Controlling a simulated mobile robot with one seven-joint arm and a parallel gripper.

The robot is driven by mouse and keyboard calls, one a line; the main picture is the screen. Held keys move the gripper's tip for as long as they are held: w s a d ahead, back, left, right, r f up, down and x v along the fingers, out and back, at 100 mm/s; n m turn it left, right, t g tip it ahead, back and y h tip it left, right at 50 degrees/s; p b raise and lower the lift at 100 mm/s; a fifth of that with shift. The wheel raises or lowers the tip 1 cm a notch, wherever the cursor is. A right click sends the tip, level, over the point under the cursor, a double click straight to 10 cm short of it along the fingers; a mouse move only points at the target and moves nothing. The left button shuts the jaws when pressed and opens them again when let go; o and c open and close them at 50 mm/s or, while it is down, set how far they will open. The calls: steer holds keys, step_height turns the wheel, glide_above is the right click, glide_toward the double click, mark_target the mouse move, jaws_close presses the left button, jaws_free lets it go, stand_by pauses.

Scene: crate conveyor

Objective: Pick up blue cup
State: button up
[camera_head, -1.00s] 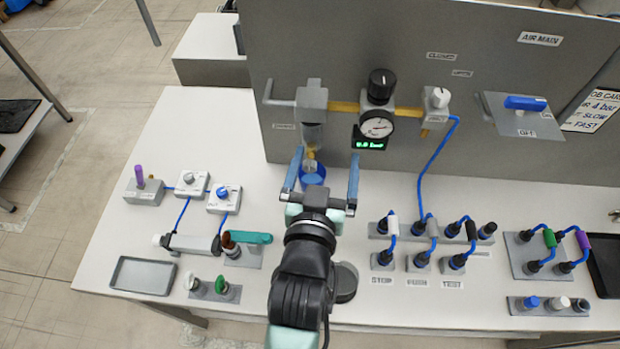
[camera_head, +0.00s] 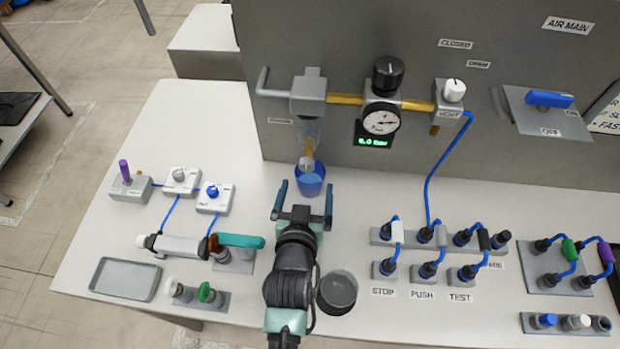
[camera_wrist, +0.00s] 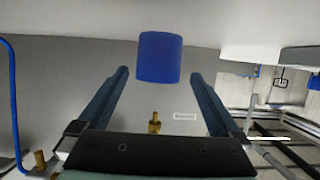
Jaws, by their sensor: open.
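The blue cup (camera_head: 311,180) stands on the white bench under the clear filter bowl, close to the grey panel. It also shows in the wrist view (camera_wrist: 160,58), at the upper middle. My gripper (camera_head: 306,188) is open and empty. Its two blue-grey fingers (camera_wrist: 158,80) point toward the cup, which lies between their lines and just beyond the tips in the wrist view. I see no contact between the fingers and the cup.
A grey filter (camera_head: 308,92) with a brass drain hangs above the cup. A round dark dish (camera_head: 338,290) sits right of my arm. A teal-handled valve (camera_head: 238,241) lies to the left, and hose fittings (camera_head: 427,252) stand to the right.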

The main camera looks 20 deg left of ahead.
mark_target(310, 175)
steer(key=shift+x, duration=2.65)
steer(key=shift+w+d+r, duration=0.1)
steer(key=shift+r, duration=0.05)
steer(key=c, duration=1.4)
steer(key=shift+r+p, duration=0.15)
steer(key=shift+p, duration=0.15)
